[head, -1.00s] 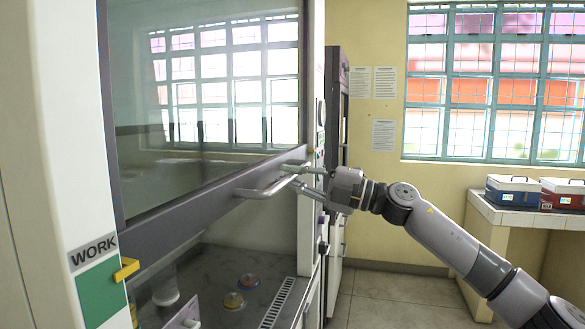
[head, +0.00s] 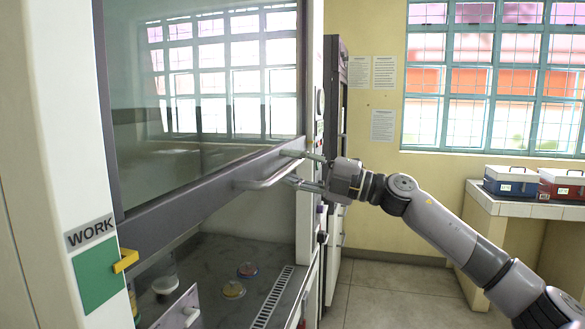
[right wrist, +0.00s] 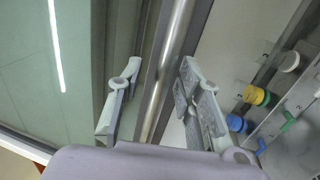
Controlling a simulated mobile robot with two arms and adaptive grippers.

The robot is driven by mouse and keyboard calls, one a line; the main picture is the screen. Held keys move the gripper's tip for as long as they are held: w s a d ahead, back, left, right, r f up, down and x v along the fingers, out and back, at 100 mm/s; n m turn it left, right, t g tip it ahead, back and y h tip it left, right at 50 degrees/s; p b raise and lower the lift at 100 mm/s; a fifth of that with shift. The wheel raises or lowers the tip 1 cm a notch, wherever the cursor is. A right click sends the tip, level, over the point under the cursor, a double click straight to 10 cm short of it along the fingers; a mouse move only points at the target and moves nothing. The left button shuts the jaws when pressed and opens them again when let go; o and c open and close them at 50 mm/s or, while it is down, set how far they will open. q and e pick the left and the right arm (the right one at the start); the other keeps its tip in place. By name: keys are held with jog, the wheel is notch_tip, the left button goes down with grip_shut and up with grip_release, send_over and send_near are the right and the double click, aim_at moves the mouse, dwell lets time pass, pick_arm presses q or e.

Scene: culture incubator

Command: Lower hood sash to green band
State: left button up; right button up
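The hood sash (head: 225,75) is a glass pane with a dark bottom rail (head: 170,213) and a silver bar handle (head: 268,181). A gap stands open below the rail. The green band (head: 97,275) is on the left post under the WORK label. A yellow tab (head: 125,261) below the rail's left end sits beside the band's upper part. My right gripper (head: 295,169) is at the handle's right end. In the right wrist view its open fingers (right wrist: 160,105) stand on either side of the handle bar (right wrist: 168,65), with gaps visible. My left gripper is out of view.
Blue (head: 511,182) and red (head: 562,184) boxes stand on a counter at right. Open floor (head: 385,290) lies between.

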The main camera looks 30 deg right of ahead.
jog(key=v, duration=1.2)
dwell(0.6)
jog(key=shift+f, duration=0.1)
dwell(0.4)
